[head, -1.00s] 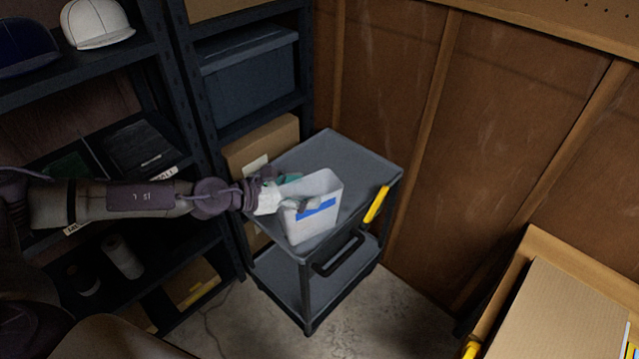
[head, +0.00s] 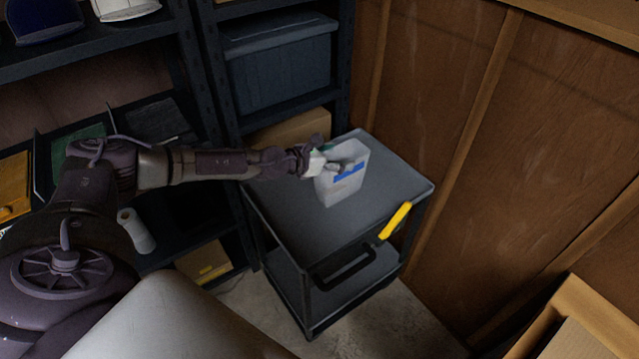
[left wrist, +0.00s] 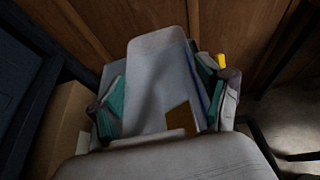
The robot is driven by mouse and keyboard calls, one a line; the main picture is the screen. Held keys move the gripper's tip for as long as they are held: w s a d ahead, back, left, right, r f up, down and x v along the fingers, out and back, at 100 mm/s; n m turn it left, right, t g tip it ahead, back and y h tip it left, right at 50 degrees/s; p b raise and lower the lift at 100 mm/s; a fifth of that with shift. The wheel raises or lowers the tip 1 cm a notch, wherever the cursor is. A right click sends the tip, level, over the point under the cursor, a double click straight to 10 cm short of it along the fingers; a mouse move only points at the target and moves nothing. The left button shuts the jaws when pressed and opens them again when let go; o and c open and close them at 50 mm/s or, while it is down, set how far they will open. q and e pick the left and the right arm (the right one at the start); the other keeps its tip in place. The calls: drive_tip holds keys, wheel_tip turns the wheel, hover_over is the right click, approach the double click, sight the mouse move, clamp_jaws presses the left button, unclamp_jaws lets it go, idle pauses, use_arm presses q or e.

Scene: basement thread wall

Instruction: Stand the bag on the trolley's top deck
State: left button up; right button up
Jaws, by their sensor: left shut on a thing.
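The bag (head: 340,185) is white with a blue band and an open top. In the head view it is upright at the far part of the trolley's grey top deck (head: 300,225); I cannot tell whether its base touches the deck. My left gripper (head: 338,163) is shut on the bag from its left side. In the left wrist view the bag (left wrist: 155,75) fills the space between the teal-padded fingers of my left gripper (left wrist: 165,105), and an orange-brown patch shows inside it. My right gripper is in neither view.
Dark shelving (head: 215,110) with a lidded grey bin (head: 280,65) stands behind and left of the trolley. A wooden wall (head: 450,100) is close on the right. A yellow piece (head: 395,220) sits on the deck's right edge. The near part of the deck is clear.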

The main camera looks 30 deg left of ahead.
use_arm(q)
drive_tip(key=a+f+b, duration=0.2)
drive_tip(key=s+a+f+b, duration=0.1)
drive_tip(key=a+f+b, duration=0.1)
drive_tip(key=b, duration=0.1)
drive_tip(key=shift+s, duration=0.15)
drive_tip(key=s+a+f+b, duration=0.1)
drive_tip(key=a+f+b, duration=0.3)
drive_tip(key=f, duration=0.1)
drive_tip(key=shift+a+f, duration=0.15)
drive_tip(key=shift+f, duration=0.05)
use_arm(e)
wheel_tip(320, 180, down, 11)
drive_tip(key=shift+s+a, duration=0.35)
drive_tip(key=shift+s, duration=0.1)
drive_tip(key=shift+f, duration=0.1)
use_arm(q)
drive_tip(key=shift+f+b, duration=0.15)
drive_tip(key=shift+b, duration=0.2)
drive_tip(key=o, duration=0.9)
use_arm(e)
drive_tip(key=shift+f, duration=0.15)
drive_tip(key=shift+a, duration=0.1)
